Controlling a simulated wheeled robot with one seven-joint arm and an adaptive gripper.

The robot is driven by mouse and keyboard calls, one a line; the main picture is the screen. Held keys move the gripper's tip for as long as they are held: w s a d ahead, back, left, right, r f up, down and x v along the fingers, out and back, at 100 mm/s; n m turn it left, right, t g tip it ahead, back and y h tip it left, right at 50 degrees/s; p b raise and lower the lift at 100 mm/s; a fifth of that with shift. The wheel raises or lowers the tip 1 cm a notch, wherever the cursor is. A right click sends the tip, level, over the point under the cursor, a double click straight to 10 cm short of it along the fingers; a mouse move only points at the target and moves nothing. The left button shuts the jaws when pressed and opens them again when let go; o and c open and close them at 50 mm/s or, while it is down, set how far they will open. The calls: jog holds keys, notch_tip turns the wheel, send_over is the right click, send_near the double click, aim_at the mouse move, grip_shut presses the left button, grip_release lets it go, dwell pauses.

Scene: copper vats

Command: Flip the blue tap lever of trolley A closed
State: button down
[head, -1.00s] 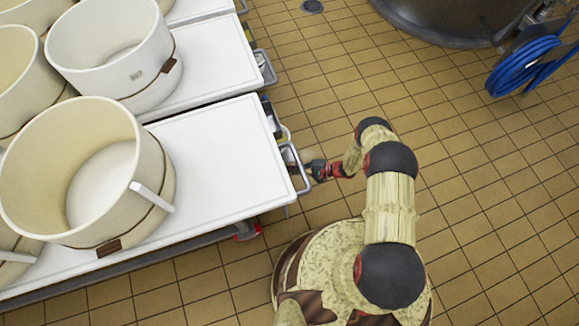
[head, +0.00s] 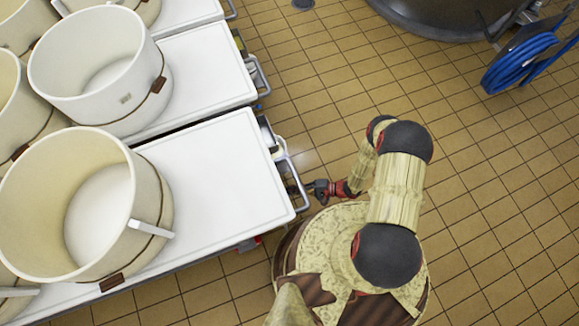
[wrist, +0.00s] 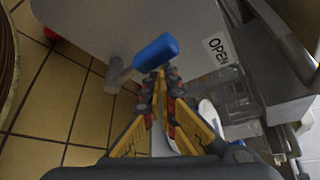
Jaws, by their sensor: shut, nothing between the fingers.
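The blue tap lever (wrist: 155,52) shows in the wrist view just beyond my fingertips, on a grey tap stem (wrist: 118,74). It lies slanted across the picture, close to the tips; I cannot tell whether they touch it. An OPEN label (wrist: 217,48) is on the grey panel to its right. My gripper (wrist: 162,78) is shut and empty. In the head view my gripper (head: 305,188) is at the end handle (head: 291,185) of the near white-topped trolley (head: 225,165), low beside its right edge. The lever is hidden there, and no trolley letter is readable.
Large cream tubs (head: 70,205) stand on the near trolley. A second trolley (head: 205,65) with tubs stands behind it. A blue hose (head: 515,65) hangs by a dark vat (head: 425,18) at the upper right. The tiled floor (head: 470,200) right of my arm is clear.

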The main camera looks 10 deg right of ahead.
jog(key=shift+s+d+f+b, duration=0.1)
jog(key=shift+s+d+b, duration=0.15)
jog(key=shift+s, duration=0.4)
jog(key=shift+s+d+f+b, duration=0.1)
jog(key=shift+s+b, duration=0.1)
jog(key=shift+s, duration=0.4)
jog(key=shift+s+d+f+b, duration=0.1)
jog(key=shift+s+d+b, duration=0.15)
jog(key=shift+s, duration=0.5)
